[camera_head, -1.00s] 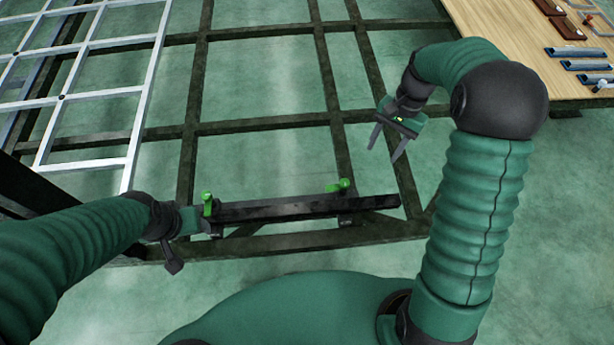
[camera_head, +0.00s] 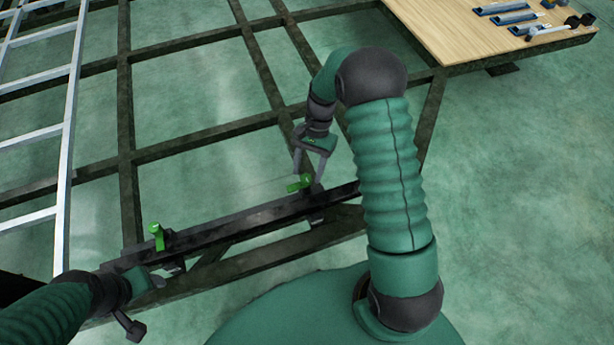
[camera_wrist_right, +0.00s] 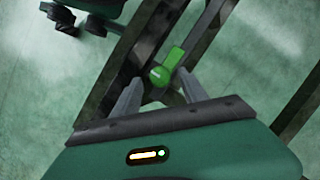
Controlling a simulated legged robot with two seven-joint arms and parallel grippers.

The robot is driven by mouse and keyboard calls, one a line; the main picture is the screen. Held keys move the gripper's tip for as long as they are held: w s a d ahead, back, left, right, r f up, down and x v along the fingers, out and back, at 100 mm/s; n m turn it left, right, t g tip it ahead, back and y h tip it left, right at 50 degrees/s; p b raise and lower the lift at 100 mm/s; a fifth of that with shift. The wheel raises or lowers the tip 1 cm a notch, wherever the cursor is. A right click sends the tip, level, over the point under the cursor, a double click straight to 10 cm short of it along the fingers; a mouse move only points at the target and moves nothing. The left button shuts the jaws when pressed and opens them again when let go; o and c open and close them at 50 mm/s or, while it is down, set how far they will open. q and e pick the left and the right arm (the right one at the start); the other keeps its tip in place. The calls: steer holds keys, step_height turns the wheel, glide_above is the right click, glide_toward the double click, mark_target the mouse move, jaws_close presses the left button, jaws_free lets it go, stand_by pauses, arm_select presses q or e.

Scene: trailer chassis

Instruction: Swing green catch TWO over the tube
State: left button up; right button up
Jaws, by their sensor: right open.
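A dark tube (camera_head: 250,216) lies along the near beam of the chassis. Two green catches show in the head view: a left catch (camera_head: 157,235) standing upright and a right catch (camera_head: 300,183) with its lever lying leftward. I cannot read a number on either. My right gripper (camera_head: 309,176) is open, pointing down, with its fingers around or just above the right catch. In the right wrist view this green catch (camera_wrist_right: 163,73) lies between and slightly beyond the fingertips (camera_wrist_right: 160,84); contact is not clear. My left gripper (camera_head: 152,281) is near the tube's left end; its fingers are unclear.
A silver ladder-like frame (camera_head: 67,130) lies at the left. A wooden board (camera_head: 450,30) with blue-handled tools (camera_head: 515,17) is at the upper right. Dark chassis beams (camera_head: 190,145) cross the middle, with open gaps to the green floor.

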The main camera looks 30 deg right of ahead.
steer(key=shift+x, duration=0.8)
steer(key=shift+r, duration=0.1)
steer(key=shift+c, duration=0.3)
jaws_close()
